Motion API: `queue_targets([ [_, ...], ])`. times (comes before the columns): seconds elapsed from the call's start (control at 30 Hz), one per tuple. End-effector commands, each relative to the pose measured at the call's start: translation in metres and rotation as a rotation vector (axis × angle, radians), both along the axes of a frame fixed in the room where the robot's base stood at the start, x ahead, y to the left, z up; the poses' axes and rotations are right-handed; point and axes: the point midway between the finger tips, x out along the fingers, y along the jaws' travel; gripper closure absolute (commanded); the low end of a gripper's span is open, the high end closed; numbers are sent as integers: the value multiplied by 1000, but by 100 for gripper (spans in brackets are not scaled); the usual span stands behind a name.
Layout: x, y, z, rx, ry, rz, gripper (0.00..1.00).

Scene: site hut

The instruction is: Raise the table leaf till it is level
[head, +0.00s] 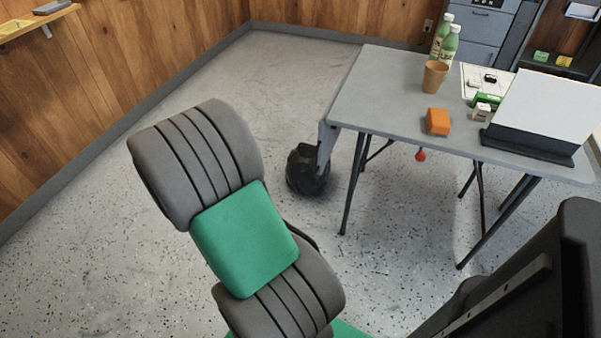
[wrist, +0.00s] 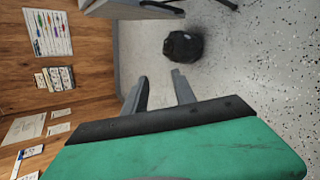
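The grey table (head: 385,85) stands at the right in the head view. Its leaf (head: 326,143) hangs down from the left end, seen nearly edge-on. A red knob (head: 420,155) shows below the table's front edge. In the wrist view a pale grey panel with a dark bracket (wrist: 130,9) shows at the top; I cannot tell whether it is the leaf or the tabletop. My gripper (wrist: 161,85) is open and empty, its two fingers apart, with the panel beyond them.
A round black object (head: 304,172) sits on the floor beside the hanging leaf; it also shows in the wrist view (wrist: 183,46). Two bottles (head: 444,42), a cup (head: 434,76), an orange block (head: 437,121) and a white-topped item (head: 545,105) stand on the table. Floor to the left is clear.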

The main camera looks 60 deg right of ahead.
Motion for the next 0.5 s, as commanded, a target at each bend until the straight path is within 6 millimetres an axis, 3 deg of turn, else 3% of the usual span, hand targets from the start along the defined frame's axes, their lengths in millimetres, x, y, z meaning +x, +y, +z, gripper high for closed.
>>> queue_targets([
  [0.03,-25,-39,-67,-128,185,28,68],
  [0.13,-63,-89,-106,-352,578,113,68],
  [0.2,-81,-106,-122,-454,817,163,68],
  [0.3,-94,-117,-134,-535,1048,217,68],
  [0.5,-99,-135,-131,-568,1150,238,68],
])
